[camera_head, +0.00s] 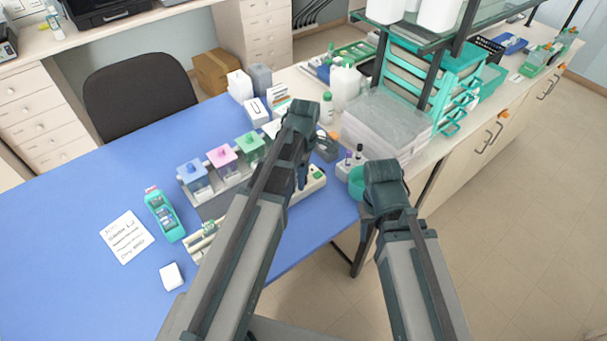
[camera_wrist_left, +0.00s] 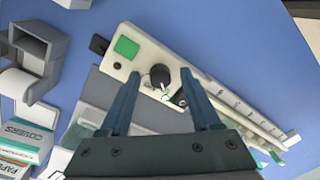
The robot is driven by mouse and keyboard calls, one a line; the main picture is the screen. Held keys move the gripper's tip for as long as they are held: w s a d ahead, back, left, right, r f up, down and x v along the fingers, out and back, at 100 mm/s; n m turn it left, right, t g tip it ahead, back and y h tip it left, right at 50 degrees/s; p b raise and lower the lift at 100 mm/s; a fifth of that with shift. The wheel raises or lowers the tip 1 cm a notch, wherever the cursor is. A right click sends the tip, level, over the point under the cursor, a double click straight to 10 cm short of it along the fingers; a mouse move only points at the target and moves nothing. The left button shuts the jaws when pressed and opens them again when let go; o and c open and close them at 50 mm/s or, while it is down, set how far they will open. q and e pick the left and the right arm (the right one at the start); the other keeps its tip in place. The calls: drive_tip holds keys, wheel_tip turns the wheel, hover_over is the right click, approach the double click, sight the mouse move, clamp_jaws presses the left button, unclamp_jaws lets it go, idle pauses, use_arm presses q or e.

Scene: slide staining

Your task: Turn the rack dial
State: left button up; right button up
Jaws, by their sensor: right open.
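The dial (camera_wrist_left: 161,76) is a dark round knob with a pale mark, on a long cream-white rack base (camera_wrist_left: 140,68) beside a green square (camera_wrist_left: 126,47). In the head view part of this base (camera_head: 308,187) shows behind my left arm; the dial cannot be made out there. My left gripper (camera_wrist_left: 160,100) is open above the base, its two fingers spread to either side of the dial in the picture. I cannot tell whether they touch it; nothing is between them but the view of the dial. My right gripper (camera_head: 383,180) is over the table's right edge, away from the dial, its fingertips not clear.
Blue, pink and green staining jars (camera_head: 222,156) stand left of my left arm. A teal slide holder (camera_head: 164,214), a note (camera_head: 126,237) and a white block (camera_head: 172,276) lie further left. The left blue tabletop (camera_head: 60,240) is clear.

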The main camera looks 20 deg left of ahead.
use_arm(q)
drive_tip(key=shift+r, duration=0.15)
wheel_tip(320, 180, up, 14)
drive_tip(key=p, duration=1.4)
drive_tip(key=shift+w+f, duration=0.2)
drive_tip(key=shift+w, duration=0.1)
